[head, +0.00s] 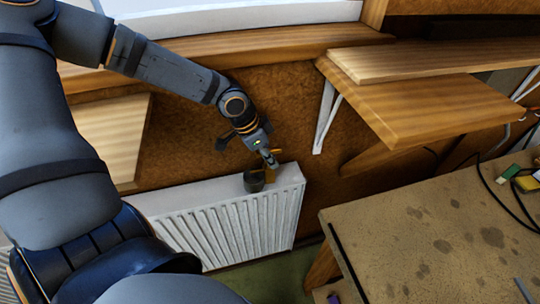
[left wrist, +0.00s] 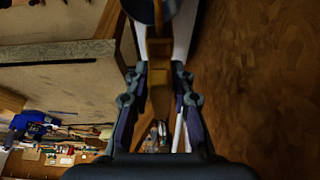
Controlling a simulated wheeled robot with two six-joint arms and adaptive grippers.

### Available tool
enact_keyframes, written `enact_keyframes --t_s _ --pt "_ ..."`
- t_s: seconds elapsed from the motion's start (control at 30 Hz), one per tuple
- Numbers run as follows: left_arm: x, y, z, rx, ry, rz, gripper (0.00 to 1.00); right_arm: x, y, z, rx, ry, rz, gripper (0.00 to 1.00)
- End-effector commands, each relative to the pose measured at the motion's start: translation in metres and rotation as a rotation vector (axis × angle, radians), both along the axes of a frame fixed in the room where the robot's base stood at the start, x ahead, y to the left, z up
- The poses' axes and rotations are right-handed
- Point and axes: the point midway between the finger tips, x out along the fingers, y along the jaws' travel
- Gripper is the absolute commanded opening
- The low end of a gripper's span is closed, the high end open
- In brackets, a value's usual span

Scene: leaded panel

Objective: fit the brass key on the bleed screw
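My left gripper (head: 267,157) is just above the right end of the white radiator (head: 238,222), pointing down. In the left wrist view its fingers (left wrist: 159,76) close from both sides on a brass-coloured piece (left wrist: 160,92), which looks like the key. In the head view a small bit of brass (head: 271,172) shows below the fingertips. A dark round cup-like thing (head: 254,182) is at the radiator's top, next to the fingertips; its rounded edge shows at the top of the left wrist view (left wrist: 150,8). I cannot make out the bleed screw. My right gripper is not in view.
A wooden shelf (head: 420,108) on a white bracket (head: 325,115) juts out right of the arm. A stained workbench (head: 440,235) stands at the right, with cables and small items at its far edge. The window sill (head: 250,45) runs behind the arm.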

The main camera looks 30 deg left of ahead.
Motion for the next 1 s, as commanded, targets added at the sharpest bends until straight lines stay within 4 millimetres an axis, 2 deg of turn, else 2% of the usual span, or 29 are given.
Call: enact_keyframes --t_s 0.03,0.17,0.47,0.57,0.8,1.0 --pt "0.0 0.0 0.001 0.0 0.0 0.0 0.32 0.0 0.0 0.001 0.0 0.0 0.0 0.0" --pt "0.0 0.0 0.001 0.0 0.0 0.0 0.47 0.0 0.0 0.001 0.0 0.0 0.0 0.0" --pt "0.0 0.0 0.003 -0.001 -0.001 0.0 0.47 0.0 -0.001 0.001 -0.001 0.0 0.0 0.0" --pt "0.001 0.0 0.015 0.0 -0.005 0.0 0.47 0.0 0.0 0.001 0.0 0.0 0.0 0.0" --pt "0.001 0.0 0.068 0.001 -0.006 0.001 0.47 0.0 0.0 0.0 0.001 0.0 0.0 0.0" --pt "0.0 0.0 0.096 0.002 -0.002 0.0 0.47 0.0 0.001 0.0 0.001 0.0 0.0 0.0"
